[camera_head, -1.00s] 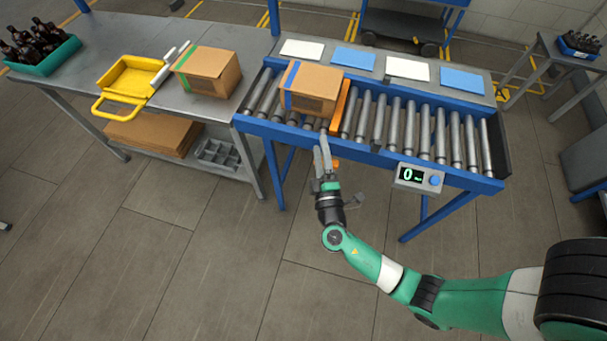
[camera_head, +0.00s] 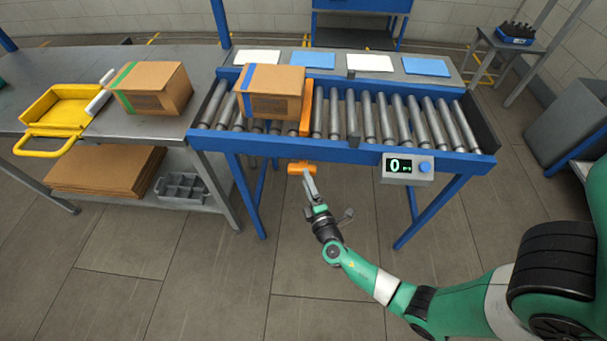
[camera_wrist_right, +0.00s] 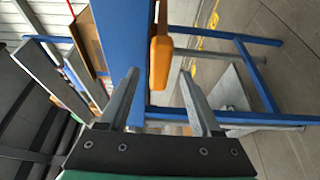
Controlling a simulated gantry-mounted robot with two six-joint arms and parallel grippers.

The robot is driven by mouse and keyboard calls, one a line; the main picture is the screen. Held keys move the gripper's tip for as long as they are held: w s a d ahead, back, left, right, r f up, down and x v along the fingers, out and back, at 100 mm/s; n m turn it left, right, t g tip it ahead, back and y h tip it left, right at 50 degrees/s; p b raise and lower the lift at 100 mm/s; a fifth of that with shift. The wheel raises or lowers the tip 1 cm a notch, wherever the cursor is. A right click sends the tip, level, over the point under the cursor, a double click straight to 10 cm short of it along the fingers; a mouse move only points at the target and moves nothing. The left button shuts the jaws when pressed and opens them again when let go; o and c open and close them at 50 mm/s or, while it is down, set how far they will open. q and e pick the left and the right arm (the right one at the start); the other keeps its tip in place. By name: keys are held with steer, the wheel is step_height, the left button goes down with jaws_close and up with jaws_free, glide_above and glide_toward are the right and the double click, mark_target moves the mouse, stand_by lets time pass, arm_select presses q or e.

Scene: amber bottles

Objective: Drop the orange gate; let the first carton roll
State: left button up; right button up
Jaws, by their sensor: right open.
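The orange gate (camera_head: 306,108) stands upright across the conveyor rollers, and its orange handle (camera_head: 301,168) sticks out below the blue front rail. A brown carton with a blue stripe (camera_head: 272,93) sits on the rollers just left of the gate, close against it. My right gripper (camera_head: 309,184) is open and empty, just below and in front of the handle. In the right wrist view the handle (camera_wrist_right: 160,60) shows ahead, in line with the gap between the open fingers (camera_wrist_right: 160,95). My left gripper is not in view.
A carton with a green stripe (camera_head: 151,87) and a yellow tray (camera_head: 60,108) are on the grey table at left. A counter display (camera_head: 407,168) reading 0 hangs on the front rail. The rollers right of the gate (camera_head: 400,118) are empty.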

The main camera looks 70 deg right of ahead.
steer(key=shift+x, duration=2)
jaws_close()
